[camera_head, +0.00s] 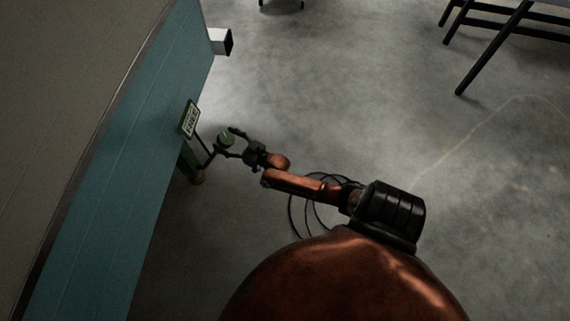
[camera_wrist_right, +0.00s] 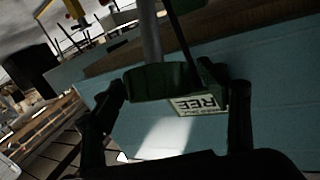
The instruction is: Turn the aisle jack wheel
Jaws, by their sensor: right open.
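The green jack wheel (camera_head: 225,140) is beside the camper's teal side in the head view, low by the floor. In the right wrist view, a dark green round piece (camera_wrist_right: 158,82), which looks like the wheel, sits below a grey shaft. My right gripper (camera_head: 232,143) is open, with one finger on each side of the wheel. In the right wrist view, its two fingers stand left and right of the green piece; I cannot tell whether either touches it. My left gripper is not in view.
A square tube end (camera_head: 221,41) sticks out from the camper farther back. Dark-legged furniture (camera_head: 495,32) stands at the far right. The concrete floor between is clear.

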